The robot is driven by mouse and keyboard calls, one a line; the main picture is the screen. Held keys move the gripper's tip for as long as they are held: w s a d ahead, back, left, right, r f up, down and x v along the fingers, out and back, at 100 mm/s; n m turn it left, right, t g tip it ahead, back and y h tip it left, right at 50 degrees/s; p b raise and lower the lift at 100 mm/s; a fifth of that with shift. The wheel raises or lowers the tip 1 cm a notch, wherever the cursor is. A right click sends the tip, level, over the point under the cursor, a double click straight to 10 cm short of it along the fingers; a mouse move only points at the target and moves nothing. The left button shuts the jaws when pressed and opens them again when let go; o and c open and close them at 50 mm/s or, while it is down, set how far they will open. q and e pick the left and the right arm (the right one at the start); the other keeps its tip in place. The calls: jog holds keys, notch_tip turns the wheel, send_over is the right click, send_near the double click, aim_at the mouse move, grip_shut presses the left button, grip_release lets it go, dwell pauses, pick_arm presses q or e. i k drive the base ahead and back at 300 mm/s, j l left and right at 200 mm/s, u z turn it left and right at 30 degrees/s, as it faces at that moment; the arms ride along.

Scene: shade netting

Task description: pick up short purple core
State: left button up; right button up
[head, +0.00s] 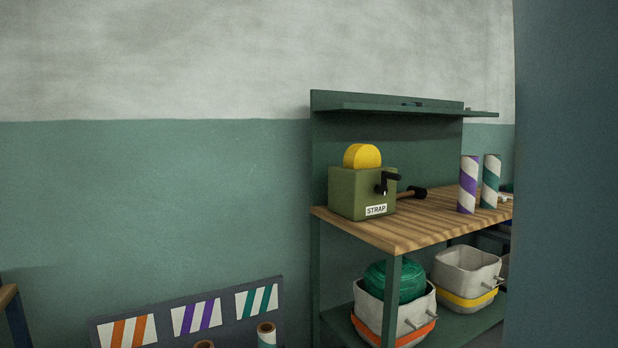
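A purple-and-white striped core (468,184) stands upright on the wooden top of the workbench (400,238), towards its right end. A teal-and-white striped core (490,182) stands just behind and to the right of it, about as tall. I cannot tell from this view whether the purple core is the short one. At the bottom edge, the tops of two more tubes show: one brown-rimmed tube (204,344), almost wholly cut off, and one with teal on it (267,336). Neither of my grippers is in view.
A green box labelled STRAP (352,195), with a yellow disc and a crank, stands on the bench. Below are a basket with green netting (368,308) and a yellow-banded basket (464,280). A striped sign board (165,325) is lower left. A dark upright surface (567,175) blocks the right.

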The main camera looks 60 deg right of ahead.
aim_at(469, 166)
jog(key=k+z, duration=0.1)
jog(key=z, duration=0.3)
jog(key=k+z, duration=0.15)
jog(key=z, duration=0.25)
jog(key=k+l+z, duration=0.1)
jog(key=z, duration=0.35)
jog(key=l+z, duration=0.15)
jog(key=z, duration=0.25)
jog(key=i+j+z, duration=0.15)
jog(key=i+z, duration=0.15)
jog(key=z, duration=0.15)
jog(key=i+j+z, duration=0.25)
jog(key=z, duration=0.25)
jog(key=i+j+z, duration=0.2)
jog(key=j+z, duration=0.25)
jog(key=i+j, duration=0.15)
jog(key=i+u, duration=0.2)
jog(key=k+l, duration=0.05)
